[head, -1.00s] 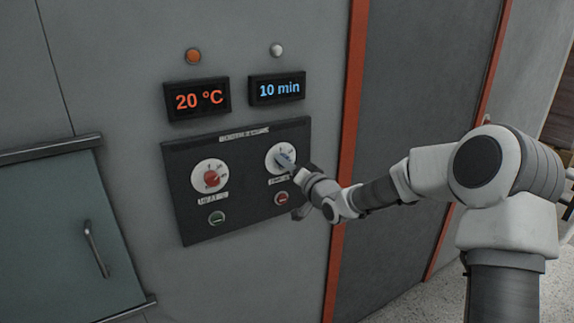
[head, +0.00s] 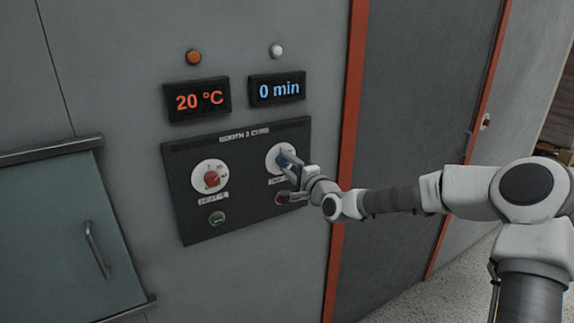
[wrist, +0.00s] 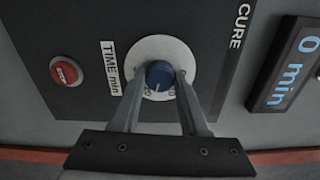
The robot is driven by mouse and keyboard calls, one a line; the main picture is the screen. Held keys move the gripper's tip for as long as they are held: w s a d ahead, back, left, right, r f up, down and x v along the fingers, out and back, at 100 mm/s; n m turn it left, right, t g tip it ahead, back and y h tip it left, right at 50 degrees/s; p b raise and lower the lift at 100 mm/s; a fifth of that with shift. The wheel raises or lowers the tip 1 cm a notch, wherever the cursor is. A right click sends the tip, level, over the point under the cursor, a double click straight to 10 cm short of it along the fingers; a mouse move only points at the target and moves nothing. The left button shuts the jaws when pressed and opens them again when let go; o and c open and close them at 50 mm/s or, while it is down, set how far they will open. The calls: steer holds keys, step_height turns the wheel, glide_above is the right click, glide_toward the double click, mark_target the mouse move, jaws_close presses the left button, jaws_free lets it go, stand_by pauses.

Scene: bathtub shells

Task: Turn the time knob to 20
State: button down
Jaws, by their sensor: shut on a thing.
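The time knob (wrist: 159,76) is blue on a white round dial (wrist: 178,50), beside a label reading "TIME min" in the wrist view. In the head view the time dial (head: 276,156) is on the right of the dark panel, partly hidden by my gripper (head: 289,163). My gripper is shut on the knob, with one finger on each side of it in the wrist view (wrist: 159,80). The time display (head: 277,89) reads 0 min; it also shows in the wrist view (wrist: 290,68).
A red knob (head: 211,179) on another white dial sits to the left, under a display (head: 197,100) reading 20 °C. A green button (head: 216,218) and a red button (wrist: 66,71) are below the dials. A hatch with a handle (head: 97,249) is at left.

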steer(key=shift+m, duration=1.2)
steer(key=shift+c, duration=2.1)
jaws_free()
steer(key=b+v, duration=0.1)
steer(key=v, duration=1.6)
steer(key=shift+s+d, duration=0.15)
